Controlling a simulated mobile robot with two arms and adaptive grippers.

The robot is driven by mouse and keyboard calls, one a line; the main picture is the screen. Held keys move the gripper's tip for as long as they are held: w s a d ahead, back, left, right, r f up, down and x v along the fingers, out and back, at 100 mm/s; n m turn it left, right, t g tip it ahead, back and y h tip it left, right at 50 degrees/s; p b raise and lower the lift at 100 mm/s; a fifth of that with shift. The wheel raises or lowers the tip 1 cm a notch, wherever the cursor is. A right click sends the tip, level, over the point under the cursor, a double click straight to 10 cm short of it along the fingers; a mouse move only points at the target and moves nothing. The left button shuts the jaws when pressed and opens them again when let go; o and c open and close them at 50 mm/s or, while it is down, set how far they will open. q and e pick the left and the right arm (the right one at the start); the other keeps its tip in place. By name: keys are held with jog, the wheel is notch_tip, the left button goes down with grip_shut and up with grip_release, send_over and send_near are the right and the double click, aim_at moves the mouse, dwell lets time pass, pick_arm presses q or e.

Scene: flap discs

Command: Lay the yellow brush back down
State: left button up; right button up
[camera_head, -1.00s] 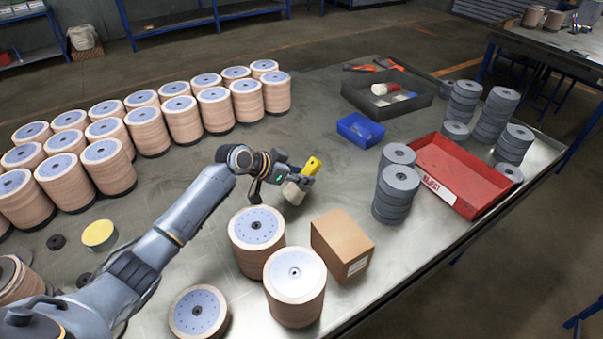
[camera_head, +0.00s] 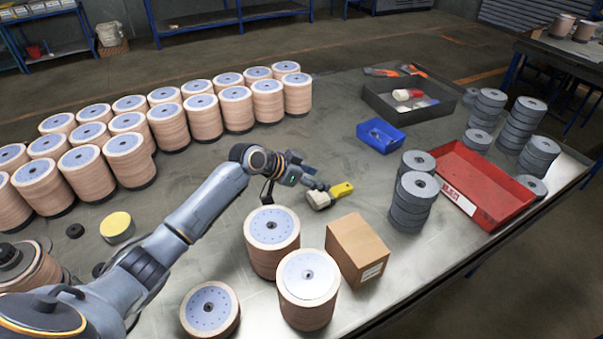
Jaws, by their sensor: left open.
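The yellow brush (camera_head: 341,190) has a yellow handle and a pale bristle end. It appears to lie on the metal table, with its handle pointing right and slightly away from me. My left gripper (camera_head: 320,186) is open, just left of the brush and close above its pale end. I cannot tell whether a finger still touches it. My right gripper is not in view.
A cardboard box (camera_head: 357,250) and stacks of tan discs (camera_head: 272,242) stand in front of the brush. A blue bin (camera_head: 381,136), grey disc stacks (camera_head: 413,200) and a red tray (camera_head: 482,187) are to the right. Bare table lies behind the brush.

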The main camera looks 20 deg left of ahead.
pick_arm(q)
jog(key=v, duration=1)
jog(key=shift+s+r, duration=0.15)
jog(key=shift+s, duration=0.05)
jog(key=shift+a, duration=0.15)
